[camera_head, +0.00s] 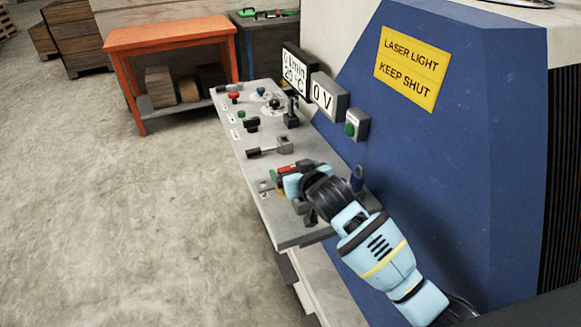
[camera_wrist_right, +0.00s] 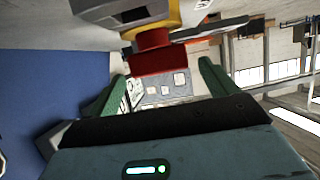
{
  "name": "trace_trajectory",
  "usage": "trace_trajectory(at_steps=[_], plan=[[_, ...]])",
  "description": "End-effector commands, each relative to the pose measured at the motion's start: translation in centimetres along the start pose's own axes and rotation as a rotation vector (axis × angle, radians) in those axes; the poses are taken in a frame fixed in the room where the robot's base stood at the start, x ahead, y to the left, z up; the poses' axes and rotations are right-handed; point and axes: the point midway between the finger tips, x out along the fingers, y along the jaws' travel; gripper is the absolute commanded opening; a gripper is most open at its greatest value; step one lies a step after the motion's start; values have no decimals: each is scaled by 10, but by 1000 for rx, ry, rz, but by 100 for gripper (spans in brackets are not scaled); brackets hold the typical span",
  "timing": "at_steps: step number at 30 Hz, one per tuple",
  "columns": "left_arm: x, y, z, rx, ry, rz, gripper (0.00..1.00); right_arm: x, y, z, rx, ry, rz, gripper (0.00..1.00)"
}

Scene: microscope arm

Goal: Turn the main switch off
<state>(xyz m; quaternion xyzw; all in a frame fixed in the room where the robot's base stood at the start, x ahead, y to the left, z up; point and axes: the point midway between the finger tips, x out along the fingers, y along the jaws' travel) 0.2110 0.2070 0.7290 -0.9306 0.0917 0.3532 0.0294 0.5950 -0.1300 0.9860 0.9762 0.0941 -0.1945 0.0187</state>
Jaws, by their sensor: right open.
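The main switch, with a red handle (camera_head: 286,168) and a yellow part, sits near the front end of the grey control panel (camera_head: 285,228). My right gripper partly hides it in the head view. In the right wrist view, its red part (camera_wrist_right: 155,58) and yellow collar (camera_wrist_right: 172,14) show at the top. My right gripper (camera_head: 280,178) is at the switch. Its green fingers stand apart in the wrist view (camera_wrist_right: 158,86), with the red part just above the gap between them. I cannot tell whether they touch. My left gripper is out of view.
Other knobs and levers, including a black-handled lever (camera_head: 268,150), line the panel. A display reading 0 V (camera_head: 328,97) and a green button box (camera_head: 356,125) stand behind. A blue machine wall (camera_head: 430,150) rises right. An orange table (camera_head: 170,35) stands back left; floor is clear.

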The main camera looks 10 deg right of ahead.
Motion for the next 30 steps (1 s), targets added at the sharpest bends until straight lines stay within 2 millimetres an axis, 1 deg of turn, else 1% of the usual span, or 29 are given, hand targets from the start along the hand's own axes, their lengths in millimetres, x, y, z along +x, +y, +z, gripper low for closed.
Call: trace_trajectory(at_steps=[3, 9, 20, 30], plan=[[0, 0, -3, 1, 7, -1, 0, 12, 0, -1, -1, 1, 1, 85], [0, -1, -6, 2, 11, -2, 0, 23, -1, -1, -1, 1, -1, 85], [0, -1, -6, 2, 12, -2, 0, 26, 0, 0, 0, 1, -1, 85], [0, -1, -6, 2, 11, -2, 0, 26, 0, 0, 0, 1, -1, 41]])
